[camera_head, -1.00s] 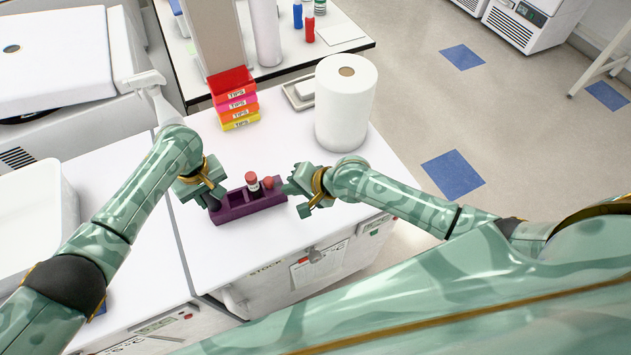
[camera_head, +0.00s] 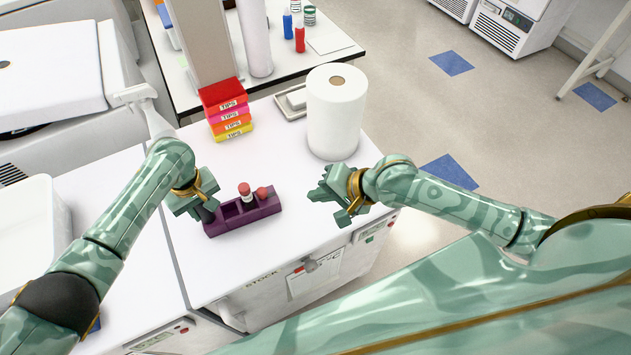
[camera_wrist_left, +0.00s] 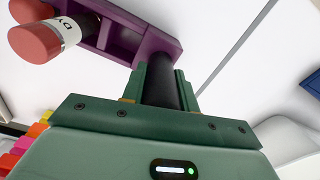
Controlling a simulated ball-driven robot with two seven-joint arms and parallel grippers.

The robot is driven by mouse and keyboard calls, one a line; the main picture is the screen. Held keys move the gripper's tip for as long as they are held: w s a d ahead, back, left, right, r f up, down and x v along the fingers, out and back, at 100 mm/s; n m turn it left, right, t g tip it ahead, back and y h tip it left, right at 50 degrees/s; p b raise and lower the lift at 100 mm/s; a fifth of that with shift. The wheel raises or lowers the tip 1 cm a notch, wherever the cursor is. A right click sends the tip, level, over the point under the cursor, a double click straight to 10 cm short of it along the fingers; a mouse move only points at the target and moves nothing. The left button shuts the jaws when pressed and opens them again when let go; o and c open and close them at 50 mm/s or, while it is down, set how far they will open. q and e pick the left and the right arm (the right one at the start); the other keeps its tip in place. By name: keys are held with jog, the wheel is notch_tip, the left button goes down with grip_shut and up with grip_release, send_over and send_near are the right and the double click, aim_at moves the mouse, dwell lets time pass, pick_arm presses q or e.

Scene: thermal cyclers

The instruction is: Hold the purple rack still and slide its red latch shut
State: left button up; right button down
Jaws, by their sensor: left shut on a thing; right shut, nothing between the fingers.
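The purple rack (camera_head: 246,221) lies on the white bench top; it also shows in the left wrist view (camera_wrist_left: 149,45). A red-capped vial with a white label (camera_head: 245,191) stands in it, with another red round piece (camera_head: 262,193) beside it. I cannot make out which red part is a latch. My left gripper (camera_head: 204,207) is shut on a dark round post (camera_wrist_left: 162,82) at the rack's left end. My right gripper (camera_head: 322,190) is shut and empty, right of the rack and apart from it.
A white paper roll (camera_head: 336,115) stands behind my right gripper. Stacked coloured tip boxes (camera_head: 228,110) and a small tray (camera_head: 292,103) are at the back. The bench top between the rack and the roll is clear.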

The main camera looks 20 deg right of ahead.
pick_arm(q)
jog(key=o, duration=1.1)
jog(key=shift+o, duration=0.2)
